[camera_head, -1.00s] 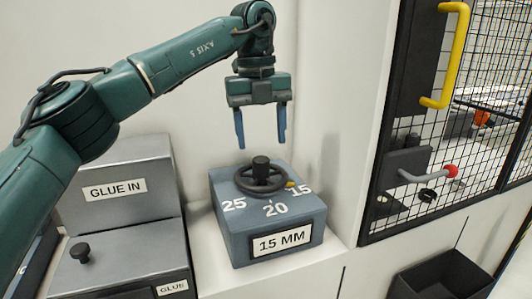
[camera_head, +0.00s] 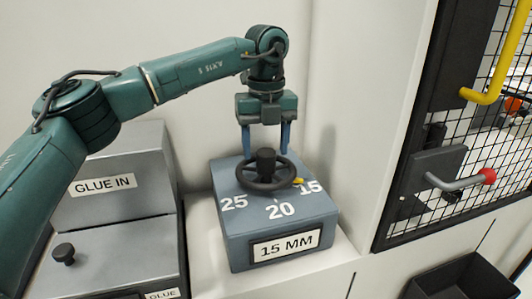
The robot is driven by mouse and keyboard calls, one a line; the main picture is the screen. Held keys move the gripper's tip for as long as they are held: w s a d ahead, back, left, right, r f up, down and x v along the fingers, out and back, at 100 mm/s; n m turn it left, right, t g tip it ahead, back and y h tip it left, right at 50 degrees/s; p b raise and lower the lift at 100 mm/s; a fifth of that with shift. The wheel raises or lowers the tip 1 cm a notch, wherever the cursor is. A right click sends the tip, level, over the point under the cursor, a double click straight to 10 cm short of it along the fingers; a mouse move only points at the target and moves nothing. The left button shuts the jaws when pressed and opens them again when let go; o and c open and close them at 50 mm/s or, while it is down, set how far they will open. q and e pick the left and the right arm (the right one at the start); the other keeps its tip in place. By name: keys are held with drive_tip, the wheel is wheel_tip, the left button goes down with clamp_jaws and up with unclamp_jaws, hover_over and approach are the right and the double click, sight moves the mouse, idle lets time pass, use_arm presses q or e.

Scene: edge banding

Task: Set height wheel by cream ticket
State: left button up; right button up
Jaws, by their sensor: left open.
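The height wheel (camera_head: 246,180) is a dark handwheel with a central knob, lying flat on a blue-grey box (camera_head: 238,240). The box top carries the numbers 25, 20 and 15 from left to right. A yellow pointer (camera_head: 298,181) on the wheel's rim is beside the 15. The box's front label (camera_head: 286,245) reads 15 MM. My left gripper (camera_head: 265,150) is open, fingers down, at the wheel's knob; whether the fingers touch it cannot be told. My right gripper is out of view. No cream ticket is visible.
A grey GLUE IN unit (camera_head: 120,225) with a black knob (camera_head: 63,253) stands left of the box. A mesh door with a yellow handle (camera_head: 500,60) and a red-tipped lever (camera_head: 460,184) is at the right. A black bin (camera_head: 455,283) is below it.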

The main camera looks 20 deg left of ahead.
sight(266, 167)
use_arm(q)
drive_tip(key=shift+f, duration=1.4)
drive_tip(key=shift+c, duration=0.2)
drive_tip(key=c, duration=0.9)
